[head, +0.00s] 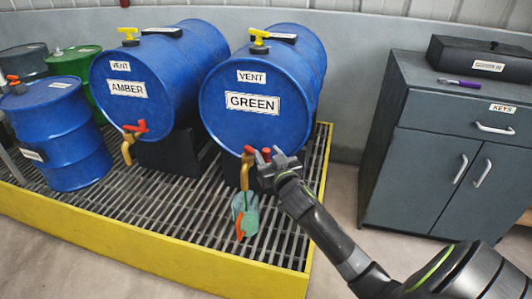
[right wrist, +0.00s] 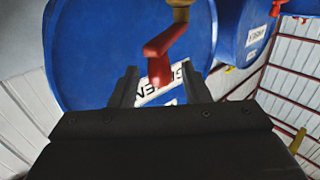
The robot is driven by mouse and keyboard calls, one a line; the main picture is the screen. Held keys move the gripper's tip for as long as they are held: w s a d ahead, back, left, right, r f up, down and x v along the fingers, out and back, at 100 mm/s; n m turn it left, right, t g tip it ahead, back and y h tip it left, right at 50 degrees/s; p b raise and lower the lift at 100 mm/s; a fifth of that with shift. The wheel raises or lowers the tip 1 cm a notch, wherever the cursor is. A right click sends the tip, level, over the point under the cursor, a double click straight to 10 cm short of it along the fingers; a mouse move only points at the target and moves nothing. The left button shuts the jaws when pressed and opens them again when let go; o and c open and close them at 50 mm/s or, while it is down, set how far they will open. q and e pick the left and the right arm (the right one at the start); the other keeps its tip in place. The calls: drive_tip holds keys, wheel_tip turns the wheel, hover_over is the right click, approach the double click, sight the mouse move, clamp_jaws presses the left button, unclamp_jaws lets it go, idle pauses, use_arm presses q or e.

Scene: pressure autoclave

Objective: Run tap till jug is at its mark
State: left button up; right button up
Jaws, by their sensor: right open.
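The blue drum labelled GREEN (head: 215,105) lies on its side. Its brass tap (head: 244,178) points down at the front and has a red lever (right wrist: 160,58). My right gripper (head: 268,156) is at this tap, open, and in the right wrist view its fingers stand either side of the lever, with a gap at each side. A small see-through jug (head: 251,219) with green tint and an orange part (head: 239,224) is right below the tap outlet. The liquid level and the mark on the jug are too small to tell. My left gripper is not in view.
The drum labelled AMBER (head: 160,65) with its own red-levered tap (head: 130,140) lies to the left. An upright blue drum (head: 62,125) stands further left. The drums are on a yellow-edged grating (head: 150,245). A grey cabinet (head: 415,165) stands at right.

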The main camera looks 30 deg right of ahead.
drive_tip(key=shift+x, duration=0.8)
clamp_jaws()
